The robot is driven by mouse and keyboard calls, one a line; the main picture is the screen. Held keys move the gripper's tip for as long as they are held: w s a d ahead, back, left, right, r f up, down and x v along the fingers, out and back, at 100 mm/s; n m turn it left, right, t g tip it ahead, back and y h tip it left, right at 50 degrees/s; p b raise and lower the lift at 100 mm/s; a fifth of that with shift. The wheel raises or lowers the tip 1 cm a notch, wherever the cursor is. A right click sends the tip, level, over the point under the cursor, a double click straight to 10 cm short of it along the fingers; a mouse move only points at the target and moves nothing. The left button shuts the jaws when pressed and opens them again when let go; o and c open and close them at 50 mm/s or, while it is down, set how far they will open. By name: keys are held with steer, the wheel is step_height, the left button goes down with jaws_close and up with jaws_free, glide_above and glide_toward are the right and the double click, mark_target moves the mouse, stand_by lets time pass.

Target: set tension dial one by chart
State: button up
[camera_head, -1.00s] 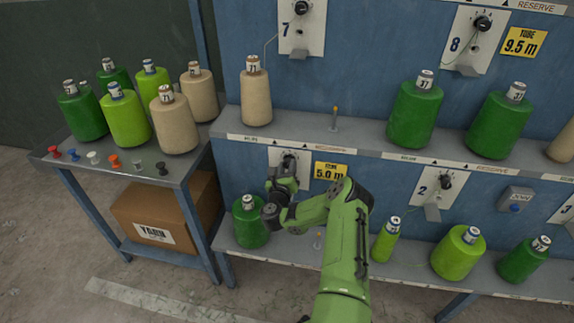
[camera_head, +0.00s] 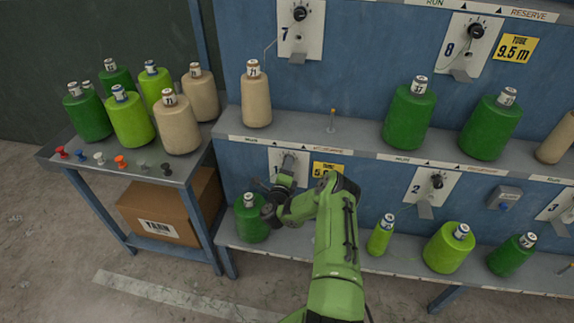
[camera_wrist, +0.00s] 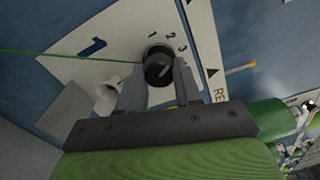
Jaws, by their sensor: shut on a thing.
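Tension dial one is a black knob (camera_wrist: 158,66) on a white plate (camera_wrist: 85,50) marked with a large 1, with small scale numbers 1, 2 and 3 beside the knob in the wrist view. My gripper (camera_wrist: 160,78) is shut on the knob, one finger at each side. In the head view my gripper (camera_head: 284,180) is at the plate on the lower row, and my arm hides most of the dial. The knob's exact setting cannot be read. No chart is recognisable in view.
A yellow tube label (camera_head: 322,170) is right of the dial, partly covered by my arm. A dark green cone (camera_head: 250,218) stands just below left. Dial two (camera_head: 437,181) is to the right. A side table (camera_head: 190,165) holds cones and coloured pegs.

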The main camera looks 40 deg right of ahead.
steer(key=shift+n+p, duration=0.3)
steer(key=shift+n, duration=0.5)
steer(key=o, duration=1)
steer(key=shift+o, duration=0.2)
steer(key=p+v, duration=1.5)
steer(key=p, duration=0.1)
steer(key=shift+s+a, duration=0.2)
steer(key=shift+a, duration=0.15)
